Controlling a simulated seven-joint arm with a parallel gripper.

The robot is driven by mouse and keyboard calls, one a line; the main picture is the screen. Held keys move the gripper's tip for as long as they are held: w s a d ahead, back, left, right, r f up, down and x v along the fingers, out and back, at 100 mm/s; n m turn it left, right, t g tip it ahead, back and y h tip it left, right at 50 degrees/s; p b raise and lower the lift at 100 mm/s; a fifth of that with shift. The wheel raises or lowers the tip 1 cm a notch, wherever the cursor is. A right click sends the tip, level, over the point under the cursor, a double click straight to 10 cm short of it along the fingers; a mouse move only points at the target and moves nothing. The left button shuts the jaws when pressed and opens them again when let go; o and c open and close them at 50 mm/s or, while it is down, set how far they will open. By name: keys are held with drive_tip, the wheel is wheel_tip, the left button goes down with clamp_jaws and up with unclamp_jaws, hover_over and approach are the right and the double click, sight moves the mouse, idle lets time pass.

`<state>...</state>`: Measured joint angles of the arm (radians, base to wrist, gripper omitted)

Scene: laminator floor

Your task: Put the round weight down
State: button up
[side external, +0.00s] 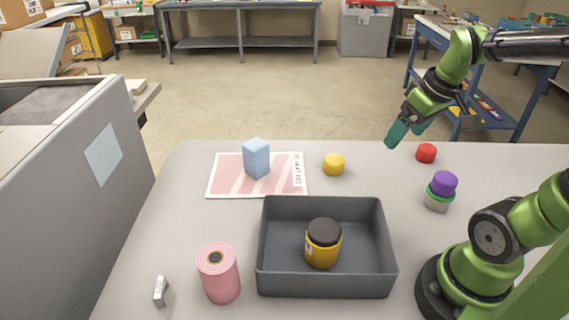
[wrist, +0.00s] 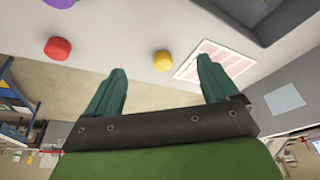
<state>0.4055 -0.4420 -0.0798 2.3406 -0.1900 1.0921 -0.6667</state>
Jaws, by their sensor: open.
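My gripper (side external: 397,132) is raised above the far right part of the table, open with nothing between its fingers. The wrist view also shows its two spread fingers (wrist: 160,80). Several round pieces stand on the table, and I cannot tell which is the round weight. A red one (side external: 426,153) is below and right of the gripper, and a yellow one (side external: 334,164) is to its left. A purple one (side external: 444,183) sits on a grey and green round piece (side external: 438,203). The wrist view shows the red piece (wrist: 58,48) and the yellow piece (wrist: 162,60), both apart from the fingers.
A dark grey tray (side external: 278,283) holds a yellow jar with a black top (side external: 323,250). A pink roll (side external: 219,275) and a small silver piece (side external: 160,291) stand left of it. A blue block (side external: 256,159) stands on a pink-striped sheet (side external: 227,184). A grey machine (side external: 75,190) borders the left.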

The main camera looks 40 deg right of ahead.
drive_tip(key=a+r+m+t+y, duration=0.2)
drive_tip(key=a+r+t, duration=0.1)
drive_tip(key=a, duration=1)
drive_tip(key=shift+a, duration=0.35)
